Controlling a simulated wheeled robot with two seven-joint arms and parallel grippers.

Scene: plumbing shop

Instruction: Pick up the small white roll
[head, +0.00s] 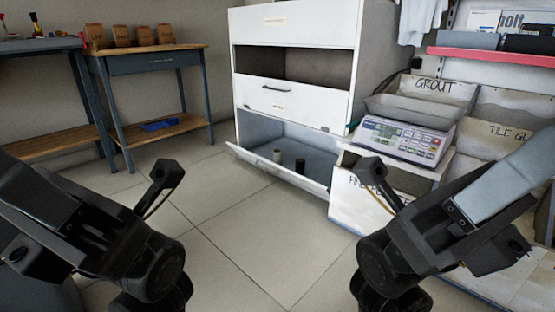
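The small white roll (277,155) stands upright inside the low bottom compartment of the white cabinet (293,92). That compartment's front flap (278,168) is tilted open. A dark brown roll (300,166) stands just to the right of the white one, apart from it. My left gripper (92,212) is in the left foreground, open and empty, its fingers spread. My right gripper (443,207) is in the right foreground, also open and empty. Both are well short of the cabinet and touch nothing.
A scale (402,140) sits on a white bin unit (352,193) at right, close to the cabinet and my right arm. A wooden workbench (150,50) with a blue item (159,125) on its lower shelf stands at left. The tiled floor (225,215) before the cabinet is clear.

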